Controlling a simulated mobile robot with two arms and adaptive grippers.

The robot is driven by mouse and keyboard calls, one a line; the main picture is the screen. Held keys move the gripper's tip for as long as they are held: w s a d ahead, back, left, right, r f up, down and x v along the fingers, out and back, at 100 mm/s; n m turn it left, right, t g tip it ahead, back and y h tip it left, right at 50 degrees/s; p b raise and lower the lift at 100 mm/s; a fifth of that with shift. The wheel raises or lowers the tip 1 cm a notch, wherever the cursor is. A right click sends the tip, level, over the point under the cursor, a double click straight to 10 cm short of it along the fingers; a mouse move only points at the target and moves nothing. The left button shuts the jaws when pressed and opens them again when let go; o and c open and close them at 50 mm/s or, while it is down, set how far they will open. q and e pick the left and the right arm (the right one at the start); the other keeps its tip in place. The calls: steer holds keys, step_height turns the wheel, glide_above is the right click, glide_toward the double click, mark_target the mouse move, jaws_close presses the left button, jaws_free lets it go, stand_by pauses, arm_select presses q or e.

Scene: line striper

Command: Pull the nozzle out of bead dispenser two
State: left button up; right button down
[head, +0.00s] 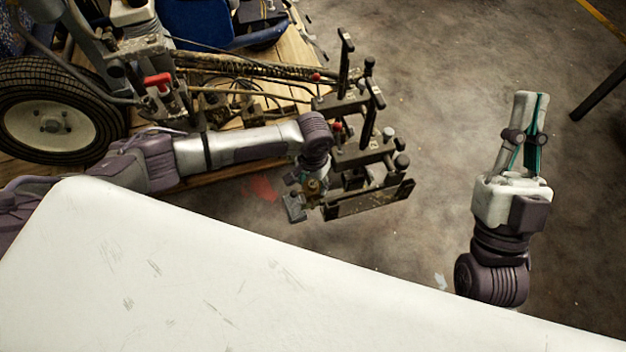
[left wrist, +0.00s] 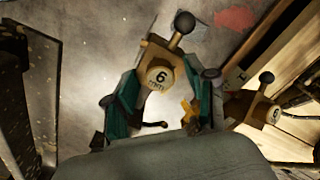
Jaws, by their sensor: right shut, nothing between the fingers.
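A second, similar block (left wrist: 270,112) with a ball lever sits to the right, apart from the fingers. In the head view my left gripper (head: 296,205) is at the left side of the dark dispenser bracket (head: 370,198), partly hidden by its wrist. I cannot read which dispenser is number two. My right gripper (head: 530,105) is shut and empty, away from the machine.
The line striper's wheel (head: 48,118) and frame stand on a wooden pallet (head: 292,55) at the upper left. Upright posts with black knobs (head: 347,60) rise by the bracket. A white surface (head: 200,275) fills the foreground. Concrete floor (head: 450,60) is clear between bracket and right gripper.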

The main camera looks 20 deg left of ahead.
arm_select(q)
jaws_close()
steer(key=shift+r, duration=0.2)
arm_select(e)
steer(key=shift+w+a+f+g+h, duration=0.1)
steer(key=shift+w+f+g+h, duration=0.3)
steer(key=shift+w+f+g, duration=0.25)
arm_select(q)
steer(key=shift+r+p, duration=0.15)
steer(key=shift+p, duration=0.4)
arm_select(e)
steer(key=shift+w+f+g, duration=0.7)
steer(key=shift+f+g, duration=0.05)
steer(key=shift+f, duration=0.15)
arm_select(q)
steer(key=shift+r, duration=0.15)
arm_select(e)
steer(key=shift+w+f+g+h, duration=0.15)
steer(key=shift+w+f+g, duration=0.15)
steer(key=shift+f, duration=0.2)
steer(key=shift+w+f+g+h, duration=0.15)
steer(key=shift+w+f+g, duration=0.05)
steer(key=shift+f+g, duration=0.25)
arm_select(q)
steer(key=shift+p, duration=0.3)
steer(key=shift+r, duration=0.1)
arm_select(e)
steer(key=shift+w+f+g+h, duration=0.2)
steer(key=shift+f+g+h, duration=0.1)
steer(key=shift+f, duration=0.2)
